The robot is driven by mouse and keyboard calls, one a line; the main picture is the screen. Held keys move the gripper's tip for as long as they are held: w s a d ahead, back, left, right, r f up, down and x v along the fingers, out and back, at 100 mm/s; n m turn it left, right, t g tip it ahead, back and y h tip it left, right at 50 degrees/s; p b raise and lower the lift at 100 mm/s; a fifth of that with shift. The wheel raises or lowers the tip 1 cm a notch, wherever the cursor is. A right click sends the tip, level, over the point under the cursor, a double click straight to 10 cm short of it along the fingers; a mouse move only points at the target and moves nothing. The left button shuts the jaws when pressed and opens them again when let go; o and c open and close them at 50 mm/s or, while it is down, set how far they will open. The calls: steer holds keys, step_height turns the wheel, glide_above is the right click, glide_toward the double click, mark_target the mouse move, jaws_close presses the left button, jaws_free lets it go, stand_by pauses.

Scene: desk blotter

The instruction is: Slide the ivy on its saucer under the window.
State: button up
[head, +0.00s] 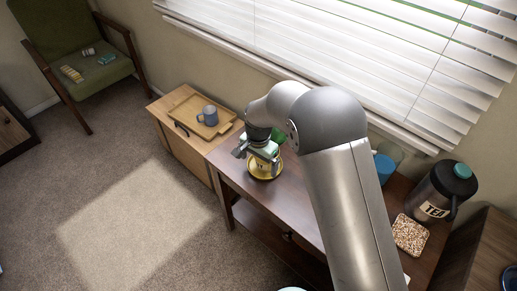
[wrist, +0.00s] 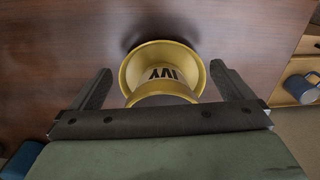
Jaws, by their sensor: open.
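The yellow saucer (head: 266,176) sits on the dark wooden desk, near its left end. It also shows in the wrist view (wrist: 127,72), with a yellow part and a dark IVY label (wrist: 166,73) on it. Most of the ivy is hidden; a bit of green (head: 278,135) shows behind my gripper in the head view. My gripper (head: 258,158) is over the saucer. Its fingers are apart in the wrist view (wrist: 160,72), one on each side of the saucer, with no clear contact. The window with white blinds (head: 350,55) is above the back of the desk.
A tray (head: 184,105) with a blue mug (head: 208,115) is on the light wooden cabinet at left. A blue cup (head: 384,168), a TEA flask (head: 438,193) and a speckled square (head: 410,235) are on the desk's right. My arm hides much of the desk's middle.

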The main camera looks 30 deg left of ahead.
mark_target(258, 173)
steer(key=shift+f, duration=2.05)
